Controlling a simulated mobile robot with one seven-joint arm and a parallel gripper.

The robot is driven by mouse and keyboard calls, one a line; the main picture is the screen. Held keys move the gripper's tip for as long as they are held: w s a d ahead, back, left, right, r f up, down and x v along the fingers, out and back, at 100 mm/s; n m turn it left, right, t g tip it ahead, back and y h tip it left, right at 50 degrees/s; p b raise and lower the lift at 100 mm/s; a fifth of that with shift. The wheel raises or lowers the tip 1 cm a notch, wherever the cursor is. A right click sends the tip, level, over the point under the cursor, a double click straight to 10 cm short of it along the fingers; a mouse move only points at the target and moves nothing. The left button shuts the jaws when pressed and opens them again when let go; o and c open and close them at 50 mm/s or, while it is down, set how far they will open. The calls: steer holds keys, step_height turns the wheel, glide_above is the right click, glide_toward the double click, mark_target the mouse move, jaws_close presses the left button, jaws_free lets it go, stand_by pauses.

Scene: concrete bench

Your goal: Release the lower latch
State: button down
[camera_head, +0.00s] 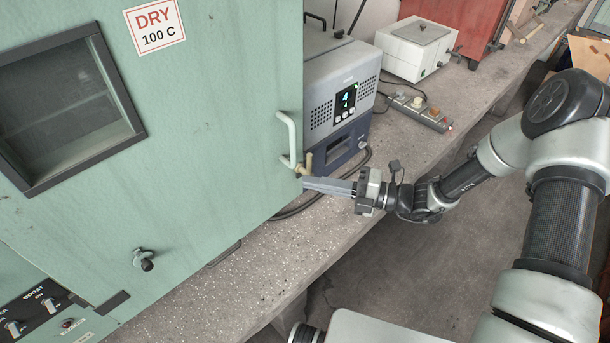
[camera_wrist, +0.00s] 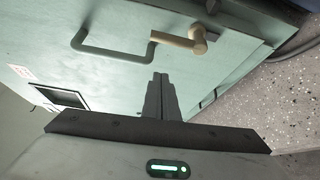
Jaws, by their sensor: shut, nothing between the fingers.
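The green oven door (camera_head: 215,120) is closed against its frame as far as I can tell. A tan latch lever on a pivot (camera_head: 304,166) sits at its right edge, just below the pale U-shaped handle (camera_head: 287,140). In the wrist view, the tan latch (camera_wrist: 180,42) lies close to one end of the handle (camera_wrist: 97,53). My gripper (camera_head: 306,183) is shut and empty, its fingertips just below the latch in the head view. In the wrist view, the gripper tips (camera_wrist: 160,77) point at the door and appear apart from the latch. Any upper latch is not identifiable.
A grey-blue instrument (camera_head: 342,105) with a display stands right beside the oven. A black cable (camera_head: 330,191) runs on the concrete bench (camera_head: 250,275) near my gripper. A white box (camera_head: 416,48) and a power strip (camera_head: 420,112) stand farther back.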

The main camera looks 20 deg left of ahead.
steer(key=d, duration=0.7)
steer(key=shift+w+d, duration=0.4)
steer(key=shift+w, duration=0.05)
